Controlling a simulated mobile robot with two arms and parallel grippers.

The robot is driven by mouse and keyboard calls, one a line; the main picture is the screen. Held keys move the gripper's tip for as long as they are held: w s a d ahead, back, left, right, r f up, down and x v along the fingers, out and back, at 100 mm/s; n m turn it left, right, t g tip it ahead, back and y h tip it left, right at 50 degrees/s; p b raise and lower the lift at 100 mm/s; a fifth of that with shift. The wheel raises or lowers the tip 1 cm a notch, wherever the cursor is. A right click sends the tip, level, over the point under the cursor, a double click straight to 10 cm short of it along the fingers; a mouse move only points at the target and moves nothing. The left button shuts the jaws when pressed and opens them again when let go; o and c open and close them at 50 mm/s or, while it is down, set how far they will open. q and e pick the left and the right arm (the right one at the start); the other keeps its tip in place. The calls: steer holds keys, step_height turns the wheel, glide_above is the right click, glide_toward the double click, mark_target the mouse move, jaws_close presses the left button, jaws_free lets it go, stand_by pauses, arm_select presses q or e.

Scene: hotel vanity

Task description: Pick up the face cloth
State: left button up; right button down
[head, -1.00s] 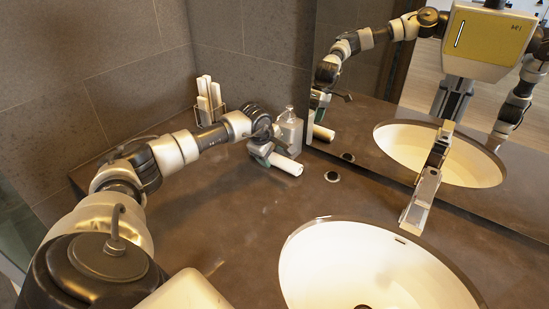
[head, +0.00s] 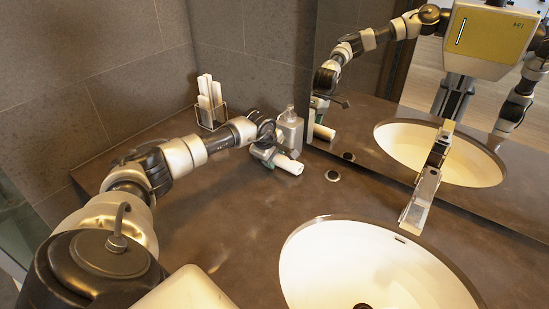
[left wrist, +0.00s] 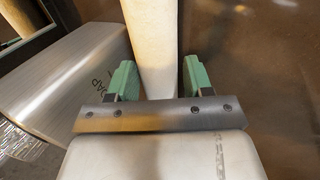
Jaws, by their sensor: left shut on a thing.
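The face cloth (head: 289,164) is a white roll lying near the back of the dark counter, left of the sink. My left gripper (head: 270,159) is at its left end in the head view. In the left wrist view, the cloth (left wrist: 152,40) runs between the two green fingertips of the left gripper (left wrist: 158,80), which is shut on it. Whether the cloth touches the counter cannot be told. My right gripper is not in view.
A soap dispenser (head: 290,128) stands right behind the cloth, and it fills the left of the left wrist view (left wrist: 75,85). A wire rack with white packets (head: 210,100) stands at the back wall. The sink (head: 370,270) and tap (head: 422,195) are to the right, before a mirror.

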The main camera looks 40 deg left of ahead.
arm_select(q)
steer(key=shift+r, duration=0.15)
steer(key=shift+r, duration=0.2)
steer(key=v, duration=0.1)
steer(key=b+v, duration=0.1)
steer(key=shift+w+a+r, duration=0.1)
steer(key=shift+w+r, duration=0.05)
steer(key=shift+r, duration=0.3)
steer(key=s+b, duration=0.1)
steer(key=s, duration=0.4)
steer(key=s+d+b, duration=0.1)
steer(key=s+b, duration=0.1)
steer(key=s, duration=0.4)
steer(key=s+d+b, duration=0.1)
steer(key=s, duration=0.5)
steer(key=shift+s+b, duration=0.2)
steer(key=shift+b, duration=0.1)
